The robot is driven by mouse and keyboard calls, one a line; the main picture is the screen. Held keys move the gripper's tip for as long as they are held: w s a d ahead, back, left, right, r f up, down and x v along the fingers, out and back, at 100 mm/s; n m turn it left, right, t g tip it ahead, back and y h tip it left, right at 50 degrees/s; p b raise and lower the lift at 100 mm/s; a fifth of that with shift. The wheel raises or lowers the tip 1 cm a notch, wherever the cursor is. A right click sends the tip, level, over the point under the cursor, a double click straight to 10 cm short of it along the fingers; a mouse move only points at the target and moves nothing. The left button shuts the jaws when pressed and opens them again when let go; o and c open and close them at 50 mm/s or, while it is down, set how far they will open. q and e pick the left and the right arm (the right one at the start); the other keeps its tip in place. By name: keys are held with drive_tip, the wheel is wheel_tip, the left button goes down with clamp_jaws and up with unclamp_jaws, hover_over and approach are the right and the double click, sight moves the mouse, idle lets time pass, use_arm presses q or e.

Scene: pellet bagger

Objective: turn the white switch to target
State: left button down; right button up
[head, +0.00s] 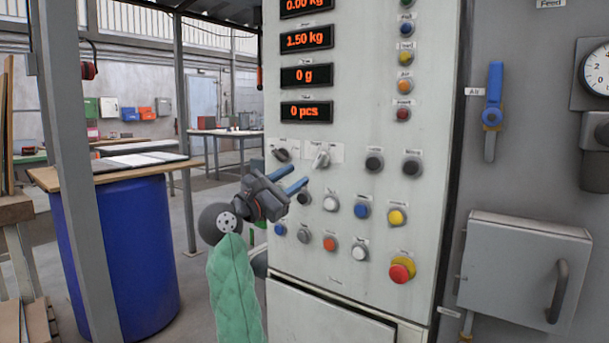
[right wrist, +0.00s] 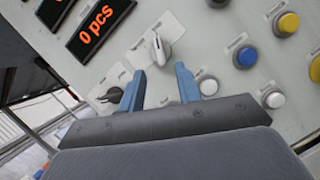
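The white switch (head: 321,158) is a rotary knob on the grey control panel, below the displays. It also shows in the right wrist view (right wrist: 160,48), just beyond and between my fingertips, with its pointer up toward the top of that picture. My right gripper (head: 291,180) is in front of the panel, below and left of the white switch in the head view. Its two blue fingers (right wrist: 160,72) are apart with nothing between them, and they appear short of the knob. The label plate behind the switch is too small to read. My left gripper is not in view.
A dark rotary switch (head: 282,154) sits left of the white one. Several push buttons lie below and right, with a red stop button (head: 401,270). A blue-handled valve (head: 492,100) is farther right. A blue barrel (head: 120,255) stands at left.

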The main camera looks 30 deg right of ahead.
sight(316, 162)
drive_tip(key=shift+x, duration=3.3)
clamp_jaws()
